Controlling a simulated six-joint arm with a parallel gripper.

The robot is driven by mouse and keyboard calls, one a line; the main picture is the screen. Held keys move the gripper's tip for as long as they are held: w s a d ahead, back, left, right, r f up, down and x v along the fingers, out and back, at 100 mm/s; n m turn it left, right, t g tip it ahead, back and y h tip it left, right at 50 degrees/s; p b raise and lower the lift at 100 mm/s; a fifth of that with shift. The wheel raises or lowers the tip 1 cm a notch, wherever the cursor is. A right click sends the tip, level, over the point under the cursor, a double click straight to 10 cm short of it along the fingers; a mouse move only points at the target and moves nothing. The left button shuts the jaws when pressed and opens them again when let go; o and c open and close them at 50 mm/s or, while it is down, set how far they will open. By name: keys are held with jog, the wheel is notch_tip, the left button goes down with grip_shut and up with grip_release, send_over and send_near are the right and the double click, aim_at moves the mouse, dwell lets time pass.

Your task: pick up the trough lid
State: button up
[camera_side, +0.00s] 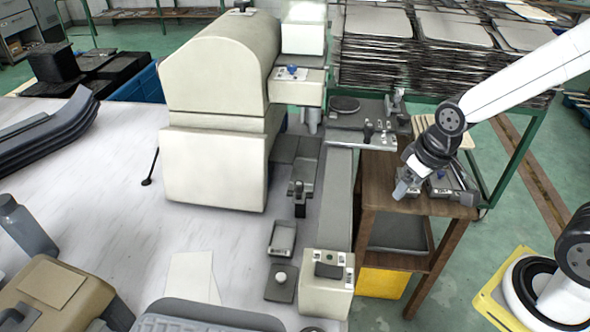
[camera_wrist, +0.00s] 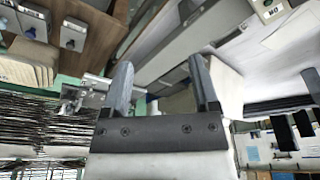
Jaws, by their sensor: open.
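My gripper (camera_side: 403,188) hangs over the small brown wooden table (camera_side: 455,206) at the right in the side view. In the wrist view my gripper (camera_wrist: 159,82) shows two grey fingers spread apart with nothing between them. No part is clearly recognisable as the trough lid. A long flat grey panel (camera_side: 336,200) runs along the right side of the machine and may be it; my gripper is to its right, apart from it. A small shallow grey tray (camera_side: 282,238) lies left of that panel.
A large cream machine (camera_side: 215,100) stands left of the long panel. A cream control box (camera_side: 327,284) sits at the panel's near end. Stacked sheets (camera_side: 420,60) fill a green rack behind. Dark curved trays (camera_side: 48,140) lie on the white table at left.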

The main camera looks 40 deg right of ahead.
jog(key=shift+w+v, duration=0.35)
jog(key=shift+v, duration=1.1)
jog(key=n+g, duration=0.3)
jog(key=n, duration=1.9)
send_over(281, 276)
notch_tip(281, 276, down, 18)
jog(key=shift+f, duration=0.45)
jog(key=shift+f, duration=1.3)
jog(key=shift+f, duration=0.1)
jog(key=shift+f, duration=2.45)
